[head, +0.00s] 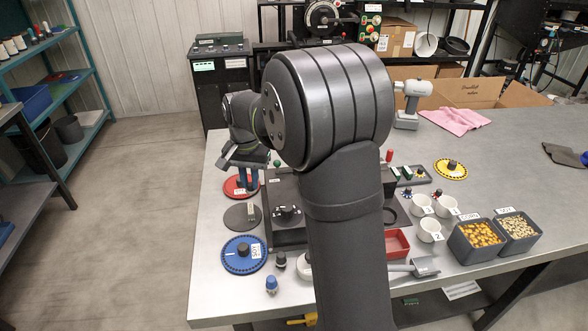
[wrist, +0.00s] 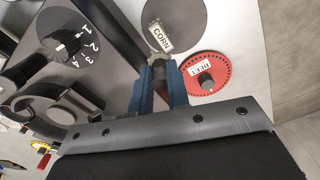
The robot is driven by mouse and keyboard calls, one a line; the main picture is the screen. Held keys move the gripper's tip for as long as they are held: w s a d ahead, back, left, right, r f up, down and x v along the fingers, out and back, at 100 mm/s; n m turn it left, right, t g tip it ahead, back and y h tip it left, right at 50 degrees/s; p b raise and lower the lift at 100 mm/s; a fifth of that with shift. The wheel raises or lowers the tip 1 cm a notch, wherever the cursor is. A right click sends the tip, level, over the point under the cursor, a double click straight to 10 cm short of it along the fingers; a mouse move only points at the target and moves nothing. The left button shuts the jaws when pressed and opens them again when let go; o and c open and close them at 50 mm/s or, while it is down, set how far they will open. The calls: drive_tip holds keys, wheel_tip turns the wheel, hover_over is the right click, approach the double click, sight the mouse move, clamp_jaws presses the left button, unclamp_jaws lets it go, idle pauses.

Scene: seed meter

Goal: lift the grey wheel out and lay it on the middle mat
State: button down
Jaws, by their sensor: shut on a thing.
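My gripper (wrist: 160,84) has its blue fingers closed; it also shows in the head view (head: 247,178), at the left end of the bench. The fingers are shut on the grey wheel (wrist: 160,39), whose white CORN tag shows just past the fingertips. Most of the wheel's disc cannot be made out. A round dark grey mat (wrist: 186,18), the middle one, lies beside and behind the tag; it also shows in the head view (head: 236,217). The black seed meter (wrist: 90,60) is to the left in the wrist view.
A red wheel (wrist: 218,72) tagged BEET lies close to the fingers. A blue wheel (head: 236,262) tagged SOY lies on the mat's other side. Several white cups (head: 430,230), a red tray (head: 397,243) and seed bins (head: 478,238) stand to the right.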

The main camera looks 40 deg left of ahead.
drive_tip(key=shift+n, duration=0.4)
drive_tip(key=shift+s+a+f, duration=0.6)
drive_tip(key=shift+s+f, duration=0.1)
drive_tip(key=shift+f, duration=0.55)
drive_tip(key=shift+s+a+f, duration=0.55)
drive_tip(key=shift+s+f, duration=0.2)
drive_tip(key=shift+f, duration=0.55)
drive_tip(key=shift+s+a+f, duration=0.6)
drive_tip(key=shift+s+f, duration=0.1)
drive_tip(key=shift+f, duration=0.55)
drive_tip(key=shift+f, duration=0.5)
drive_tip(key=c, duration=1.1)
unclamp_jaws()
drive_tip(key=shift+o, duration=0.2)
drive_tip(key=shift+r, duration=3)
